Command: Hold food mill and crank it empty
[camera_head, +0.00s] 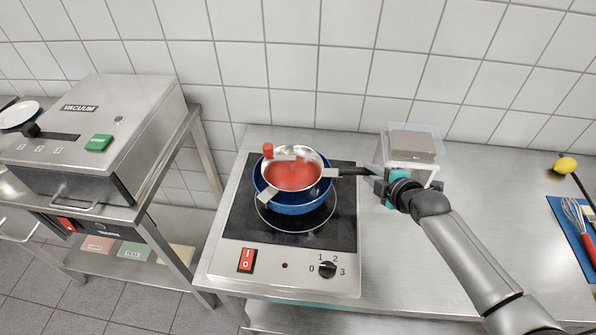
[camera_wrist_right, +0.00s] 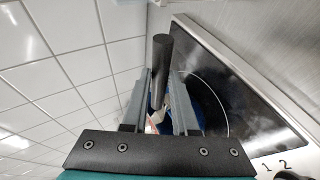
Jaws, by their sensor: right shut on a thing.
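The food mill (camera_head: 312,158) is a steel bowl with red contents (camera_head: 291,176) inside. It rests over a blue pot (camera_head: 290,209) on the hob. Its crank has a red knob (camera_head: 268,149), standing at the bowl's back left. The black handle (camera_head: 352,171) points right. My right gripper (camera_head: 376,177) is shut on this handle, at its right end. In the right wrist view the dark handle (camera_wrist_right: 162,55) lies between the two fingers of my right gripper (camera_wrist_right: 160,90). My left gripper does not show in either view.
The hob (camera_head: 244,210) has a red switch (camera_head: 246,260) and a dial (camera_head: 327,269). A clear container (camera_head: 428,134) stands behind my right gripper. A vacuum machine (camera_head: 90,125) is at the left. A whisk (camera_head: 574,212) and a lemon (camera_head: 565,165) lie far right. The counter right of the hob is mostly clear.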

